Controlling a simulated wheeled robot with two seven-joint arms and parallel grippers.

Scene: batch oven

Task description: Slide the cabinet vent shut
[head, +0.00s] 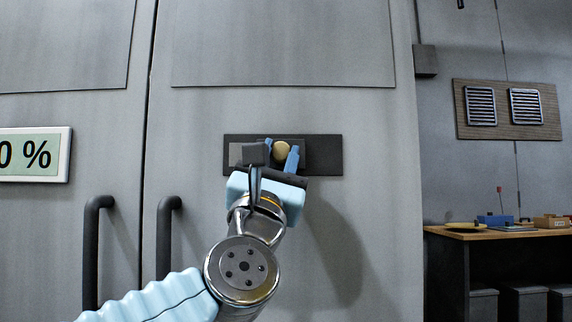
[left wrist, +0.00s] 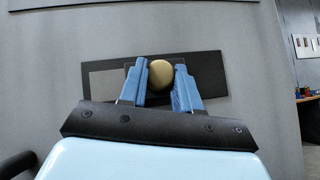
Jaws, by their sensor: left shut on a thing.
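The cabinet vent (head: 325,155) is a dark horizontal plate on the grey cabinet door, with a lighter grey patch at its left end. It also shows in the left wrist view (left wrist: 211,71). A round tan knob (head: 281,150) sits near the middle of the plate. The knob shows between the blue fingers in the left wrist view (left wrist: 161,74). My left gripper (head: 275,157) is shut on the knob, one finger on each side. The gripper hides the lower edge of the plate in the head view. My right gripper is not in view.
Two dark vertical door handles (head: 166,240) stand out at the lower left. A display reading "0 %" (head: 35,155) is on the left door. At the right, a wooden-topped bench (head: 450,235) holds small items, below a louvred panel (head: 506,109).

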